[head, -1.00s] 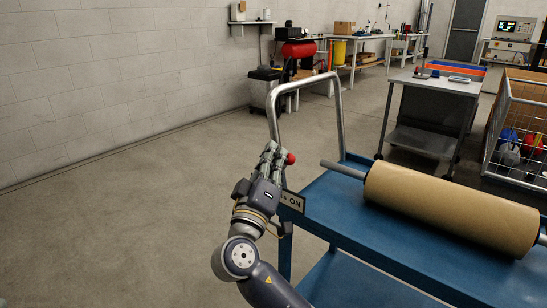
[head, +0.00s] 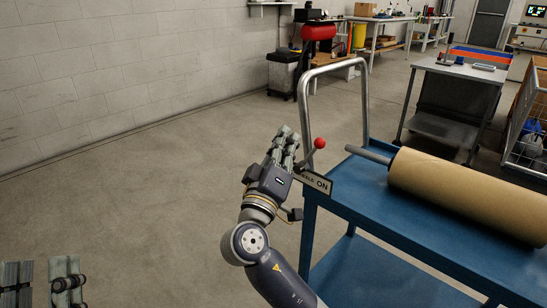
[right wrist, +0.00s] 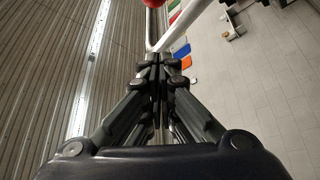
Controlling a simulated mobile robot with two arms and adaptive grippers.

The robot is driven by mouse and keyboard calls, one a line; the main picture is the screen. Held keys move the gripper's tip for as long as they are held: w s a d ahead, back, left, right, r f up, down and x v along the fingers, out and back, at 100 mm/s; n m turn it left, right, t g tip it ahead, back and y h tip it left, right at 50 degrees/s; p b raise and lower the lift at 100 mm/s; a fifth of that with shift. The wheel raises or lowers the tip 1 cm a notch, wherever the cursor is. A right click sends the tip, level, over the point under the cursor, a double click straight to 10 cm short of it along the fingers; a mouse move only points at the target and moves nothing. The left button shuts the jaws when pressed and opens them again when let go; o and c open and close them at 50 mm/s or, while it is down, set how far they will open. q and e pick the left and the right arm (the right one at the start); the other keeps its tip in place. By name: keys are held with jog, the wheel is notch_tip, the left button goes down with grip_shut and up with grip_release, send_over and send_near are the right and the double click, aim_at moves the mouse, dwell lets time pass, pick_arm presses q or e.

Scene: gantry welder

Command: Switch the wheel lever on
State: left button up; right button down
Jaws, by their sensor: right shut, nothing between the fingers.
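The wheel lever is a thin rod with a red ball knob (head: 320,143), at the near left corner of the blue cart (head: 345,196). It leans up to the right above a plate (head: 318,183) whose readable word is ON. My right gripper (head: 286,140) is shut and empty, just left of the knob, with its fingers partly hiding the rod. Whether they touch the rod, I cannot tell. In the right wrist view the closed fingertips (right wrist: 160,60) show below part of the red knob (right wrist: 153,3). My left gripper (head: 44,280) is open and empty at the lower left.
A brown roll (head: 460,190) on a grey bar lies on the cart. The cart's metal handle (head: 333,66) rises behind the lever. A grey table (head: 460,70) stands beyond. The floor to the left is clear.

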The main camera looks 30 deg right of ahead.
pick_arm(q)
jog(key=shift+w+d+f+g, duration=0.2)
jog(key=shift+w+f+g, duration=0.1)
jog(key=shift+w+f, duration=0.15)
pick_arm(e)
jog(key=v, duration=0.5)
jog(key=shift+s, duration=0.25)
